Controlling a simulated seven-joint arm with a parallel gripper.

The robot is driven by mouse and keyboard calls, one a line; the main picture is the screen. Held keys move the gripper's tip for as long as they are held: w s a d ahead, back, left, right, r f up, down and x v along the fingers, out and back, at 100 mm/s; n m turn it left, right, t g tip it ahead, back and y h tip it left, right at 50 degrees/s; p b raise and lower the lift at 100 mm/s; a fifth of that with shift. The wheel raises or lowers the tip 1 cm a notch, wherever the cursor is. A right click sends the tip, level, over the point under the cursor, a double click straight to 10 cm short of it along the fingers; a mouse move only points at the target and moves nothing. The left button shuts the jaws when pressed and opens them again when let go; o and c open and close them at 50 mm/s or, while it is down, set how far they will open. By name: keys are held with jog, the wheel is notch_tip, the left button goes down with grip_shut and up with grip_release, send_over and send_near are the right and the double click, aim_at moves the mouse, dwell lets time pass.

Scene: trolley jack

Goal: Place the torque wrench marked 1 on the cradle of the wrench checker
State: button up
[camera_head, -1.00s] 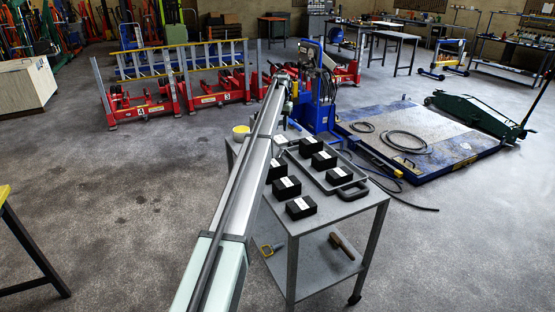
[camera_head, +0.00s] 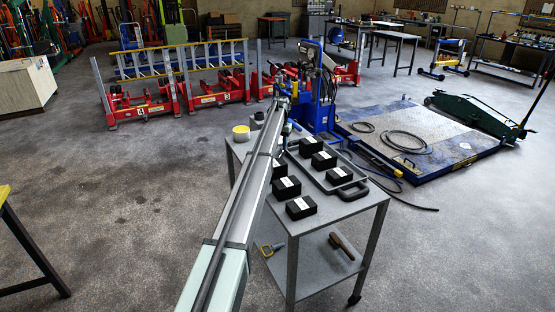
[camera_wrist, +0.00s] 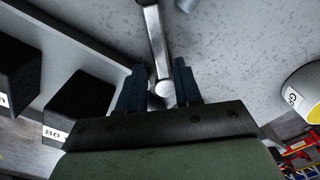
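In the wrist view my gripper (camera_wrist: 158,66) has its two dark fingers apart, pointing at the grey trolley top (camera_wrist: 235,50). A silver bar (camera_wrist: 152,35) with a rounded end runs between the fingers. It looks like a wrench or a tool's arm, but no mark 1 shows on it. A narrow gap shows beside the bar, so it does not look clamped. Another small grey round piece (camera_wrist: 187,4) is at the top edge. In the head view my arm hides the gripper. I cannot make out the wrench checker or its cradle.
Black labelled boxes (camera_head: 301,207) stand in and beside a grey tray (camera_head: 332,188) on the trolley; two (camera_wrist: 78,104) show left of my gripper. A white and yellow tub (camera_head: 241,133) is at the trolley's back left. A blue machine (camera_head: 316,115) stands behind.

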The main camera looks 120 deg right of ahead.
aim_at(280, 152)
notch_tip(280, 152, down, 3)
jog(key=shift+d+f, duration=0.1)
jog(key=shift+f, duration=0.05)
jog(key=shift+c, duration=0.2)
grip_shut()
